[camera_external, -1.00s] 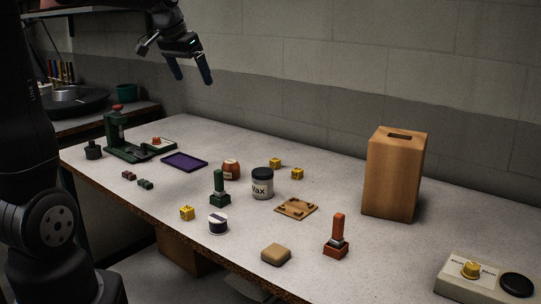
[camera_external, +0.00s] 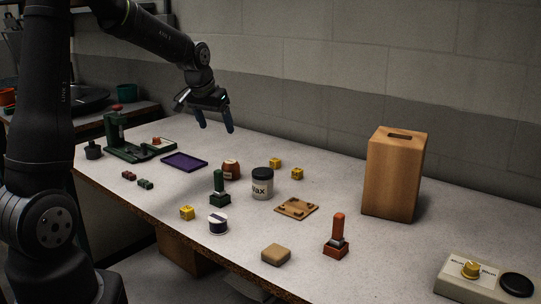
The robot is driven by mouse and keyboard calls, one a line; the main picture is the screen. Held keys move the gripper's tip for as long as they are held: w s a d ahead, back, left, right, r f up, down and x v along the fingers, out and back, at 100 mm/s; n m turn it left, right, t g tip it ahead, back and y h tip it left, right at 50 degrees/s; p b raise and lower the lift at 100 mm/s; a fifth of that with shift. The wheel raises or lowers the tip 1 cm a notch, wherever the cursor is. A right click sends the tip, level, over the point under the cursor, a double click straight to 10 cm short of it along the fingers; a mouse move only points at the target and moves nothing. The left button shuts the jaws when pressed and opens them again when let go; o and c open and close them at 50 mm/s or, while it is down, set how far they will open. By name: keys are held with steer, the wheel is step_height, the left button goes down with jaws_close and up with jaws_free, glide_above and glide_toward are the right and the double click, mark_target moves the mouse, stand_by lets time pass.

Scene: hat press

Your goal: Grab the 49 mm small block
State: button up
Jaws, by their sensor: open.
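My gripper (camera_external: 216,124) is open and empty, fingers pointing down, in the air above the back left part of the table. Three small yellow blocks with dark marks stand on the table: one at front left (camera_external: 187,213), and two behind the wax jar, one farther back (camera_external: 275,163) and one to its right (camera_external: 297,174). A tan block (camera_external: 276,253) with rounded edges lies near the front edge. A small dark red block (camera_external: 129,176) and a dark green one (camera_external: 145,184) lie at left. No size is readable, so I cannot tell which is 49 mm.
A wax jar (camera_external: 262,183), a brown jar (camera_external: 231,169), a green-handled stamp (camera_external: 219,188) and a striped round tin (camera_external: 218,224) crowd the middle. A green press (camera_external: 125,140) and purple tray (camera_external: 184,161) stand left. A tall wooden box (camera_external: 393,173) stands right.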

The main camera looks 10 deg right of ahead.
mark_target(230, 162)
steer(key=x, duration=1.1)
steer(key=shift+f, duration=0.2)
steer(key=x, duration=0.4)
steer(key=shift+s+d, duration=0.25)
steer(key=shift+w+d+f, duration=0.2)
steer(key=shift+w+f, duration=0.05)
steer(key=shift+f, duration=0.3)
steer(key=c, duration=1.1)
